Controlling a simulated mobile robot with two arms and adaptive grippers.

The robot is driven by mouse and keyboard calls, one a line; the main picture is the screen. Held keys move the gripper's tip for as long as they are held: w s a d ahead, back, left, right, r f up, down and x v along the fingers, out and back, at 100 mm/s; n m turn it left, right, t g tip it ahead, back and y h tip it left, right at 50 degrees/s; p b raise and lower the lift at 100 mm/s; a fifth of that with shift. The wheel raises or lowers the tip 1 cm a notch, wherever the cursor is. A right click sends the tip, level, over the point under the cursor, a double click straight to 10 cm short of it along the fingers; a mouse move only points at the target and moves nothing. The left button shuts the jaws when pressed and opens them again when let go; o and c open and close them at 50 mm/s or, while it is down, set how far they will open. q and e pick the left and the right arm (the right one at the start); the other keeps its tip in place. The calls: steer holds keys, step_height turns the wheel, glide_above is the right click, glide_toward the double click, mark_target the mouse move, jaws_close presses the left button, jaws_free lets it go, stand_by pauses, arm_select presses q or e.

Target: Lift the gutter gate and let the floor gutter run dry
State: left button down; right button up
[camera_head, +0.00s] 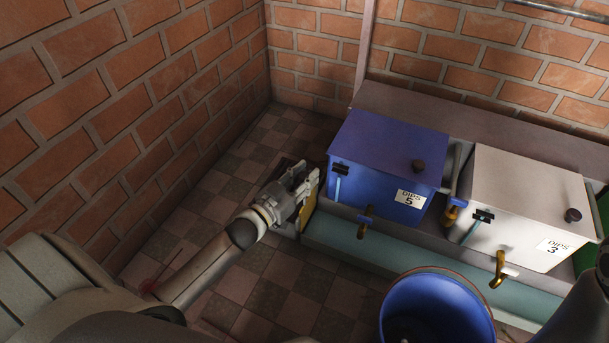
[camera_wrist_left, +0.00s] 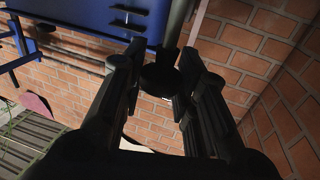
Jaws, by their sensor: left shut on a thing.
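My left gripper (camera_head: 302,180) is at the left end of the floor gutter (camera_head: 335,212), beside the blue tank. A yellowish upright plate (camera_head: 309,203), which looks like the gutter gate, stands there just under and beside the fingers. The gripper partly hides it. In the left wrist view, my left gripper (camera_wrist_left: 160,85) is shut on a dark round knob (camera_wrist_left: 160,77) with a dark stem, seemingly the gate's handle. Whether the gate is raised cannot be told. Teal liquid (camera_head: 390,254) shows along the gutter. My right gripper is not in view.
A blue tank marked 5 (camera_head: 380,155) and a white tank marked 3 (camera_head: 525,200) stand behind the gutter, with brass taps (camera_head: 497,268) over it. A blue bucket (camera_head: 440,310) stands in front. A brick wall (camera_head: 130,110) is left; checkered floor (camera_head: 265,300) is partly clear.

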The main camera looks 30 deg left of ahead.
arm_select(q)
steer(key=c, duration=1.1)
jaws_free()
steer(key=shift+s, duration=0.1)
steer(key=v, duration=1.2)
steer(key=shift+r, duration=0.1)
